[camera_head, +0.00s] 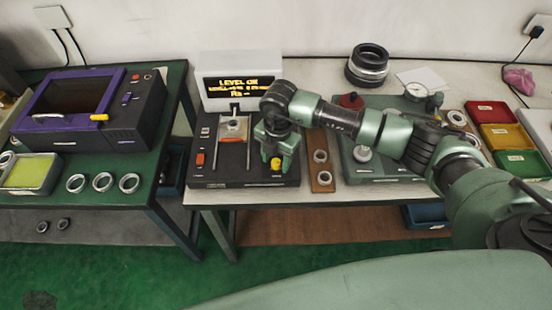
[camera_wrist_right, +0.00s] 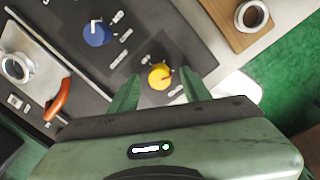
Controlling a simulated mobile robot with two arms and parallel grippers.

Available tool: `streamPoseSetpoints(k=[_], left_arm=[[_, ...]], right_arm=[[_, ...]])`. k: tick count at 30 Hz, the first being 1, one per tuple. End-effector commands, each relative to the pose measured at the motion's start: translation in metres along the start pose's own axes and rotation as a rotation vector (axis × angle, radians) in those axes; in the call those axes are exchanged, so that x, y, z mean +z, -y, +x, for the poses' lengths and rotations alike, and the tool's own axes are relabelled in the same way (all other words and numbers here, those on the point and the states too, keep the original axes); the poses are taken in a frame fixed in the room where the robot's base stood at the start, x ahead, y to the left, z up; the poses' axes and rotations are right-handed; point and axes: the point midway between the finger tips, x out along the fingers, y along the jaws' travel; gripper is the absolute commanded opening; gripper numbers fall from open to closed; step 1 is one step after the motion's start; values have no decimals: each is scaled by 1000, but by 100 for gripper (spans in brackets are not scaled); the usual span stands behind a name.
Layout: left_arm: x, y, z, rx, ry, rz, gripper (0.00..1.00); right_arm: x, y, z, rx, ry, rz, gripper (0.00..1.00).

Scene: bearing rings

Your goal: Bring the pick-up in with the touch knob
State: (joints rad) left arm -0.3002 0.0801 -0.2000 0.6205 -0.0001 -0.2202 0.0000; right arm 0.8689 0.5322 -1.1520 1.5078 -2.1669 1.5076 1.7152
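The black tester (camera_head: 215,172) stands on the middle table, its display (camera_head: 240,88) reading "LEVEL OK" on the top line; the lower lines are hard to read. A yellow knob (camera_head: 276,163) is at its front right; it also shows in the right wrist view (camera_wrist_right: 160,76). A blue knob (camera_wrist_right: 97,33) is beside it, hidden in the head view. A metal part (camera_head: 234,128) sits between two rails. My right gripper (camera_head: 277,156) points down over the yellow knob. Its open fingers (camera_wrist_right: 158,88) appear on either side of the knob, with gaps. Which knob is labelled touch is unreadable. My left gripper is out of view.
An orange lever (camera_wrist_right: 58,98) lies beside the rail. A wooden strip with rings (camera_head: 321,172) is right of the tester. A green gauge stand (camera_head: 365,170) is further right, under my arm. A purple-framed machine (camera_head: 80,110) and several rings occupy the left table.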

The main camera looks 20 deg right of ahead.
Motion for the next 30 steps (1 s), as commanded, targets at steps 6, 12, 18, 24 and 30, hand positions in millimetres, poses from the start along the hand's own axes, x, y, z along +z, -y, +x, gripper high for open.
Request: streamPoseSetpoints(k=[6,12,18,24,30], left_arm=[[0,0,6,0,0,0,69],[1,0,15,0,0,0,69],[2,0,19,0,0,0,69],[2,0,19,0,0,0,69],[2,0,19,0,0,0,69]], right_arm=[[0,-1,-15,4,0,0,48],[1,-1,-50,4,2,0,48],[0,-1,-74,3,1,-1,48],[0,0,-78,0,0,0,48],[0,0,-78,0,0,0,48]])
